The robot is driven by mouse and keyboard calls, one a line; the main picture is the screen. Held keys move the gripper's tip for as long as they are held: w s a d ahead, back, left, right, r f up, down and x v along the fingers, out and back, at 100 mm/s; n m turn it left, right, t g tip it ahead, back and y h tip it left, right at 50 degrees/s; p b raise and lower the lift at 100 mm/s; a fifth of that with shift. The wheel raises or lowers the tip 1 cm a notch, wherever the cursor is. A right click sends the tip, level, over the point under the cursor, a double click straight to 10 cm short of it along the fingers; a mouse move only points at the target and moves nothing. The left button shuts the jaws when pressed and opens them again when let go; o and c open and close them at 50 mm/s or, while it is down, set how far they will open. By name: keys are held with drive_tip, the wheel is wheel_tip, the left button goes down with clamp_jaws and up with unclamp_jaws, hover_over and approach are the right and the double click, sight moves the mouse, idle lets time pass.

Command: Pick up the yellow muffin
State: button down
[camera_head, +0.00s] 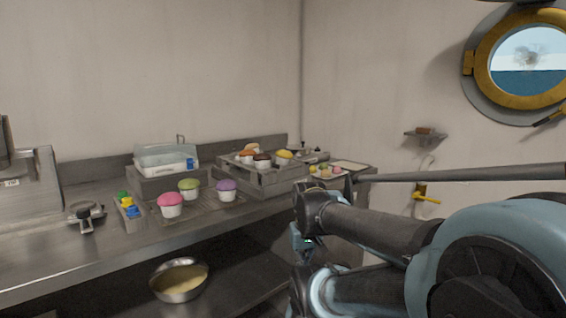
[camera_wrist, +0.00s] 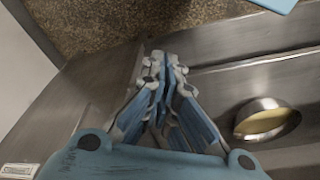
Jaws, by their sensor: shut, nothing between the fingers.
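The yellow muffin (camera_head: 283,155) stands in the grey crate (camera_head: 278,179) on the counter, at the crate's right side, next to other muffins with brown and orange tops. It is not visible in the wrist view. My gripper (camera_wrist: 163,68) is shut and empty in the wrist view, its fingertips together. It is well apart from the muffin. In the head view my arm fills the lower right, and the fingers cannot be made out clearly.
Pink (camera_head: 170,199), green (camera_head: 189,184) and purple (camera_head: 226,185) muffins stand on a rack on the counter (camera_head: 60,235). A clear-lidded box (camera_head: 165,160) is behind them. A metal bowl (camera_head: 179,282) sits on the lower shelf; a bowl (camera_wrist: 265,120) also shows in the wrist view.

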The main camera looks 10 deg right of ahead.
sight(284, 154)
drive_tip(key=c, duration=2.4)
unclamp_jaws()
